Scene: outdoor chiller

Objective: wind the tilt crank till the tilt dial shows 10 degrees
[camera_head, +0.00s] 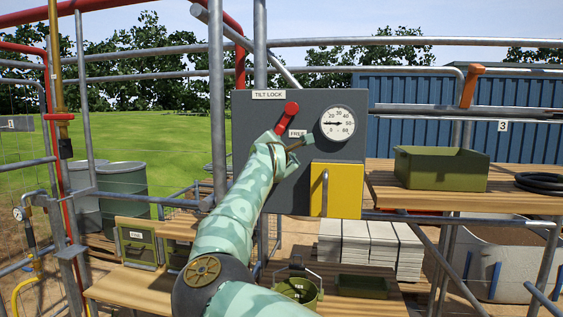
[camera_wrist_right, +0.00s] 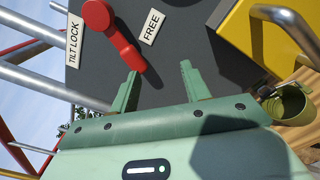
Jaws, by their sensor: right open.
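The tilt dial (camera_head: 338,123) is a round white gauge on a dark grey panel (camera_head: 245,112). Its needle points left, towards the low end of the scale; the exact reading is too small to tell. A red tilt lock lever (camera_head: 291,108) sits left of the dial and also shows in the right wrist view (camera_wrist_right: 118,38), close to the FREE label (camera_wrist_right: 152,26). My right gripper (camera_head: 284,147) is open in front of the panel, below the lever; its fingertips (camera_wrist_right: 160,70) have nothing between them. I cannot make out a tilt crank for certain. My left gripper is not in view.
A yellow box (camera_head: 347,192) with a metal bar (camera_head: 324,190) juts from the panel's lower right. A wooden shelf (camera_head: 385,188) at right carries a green crate (camera_head: 440,168) and a black hose coil (camera_head: 542,183). Metal rails and posts surround the panel. A green bucket (camera_head: 297,291) stands below.

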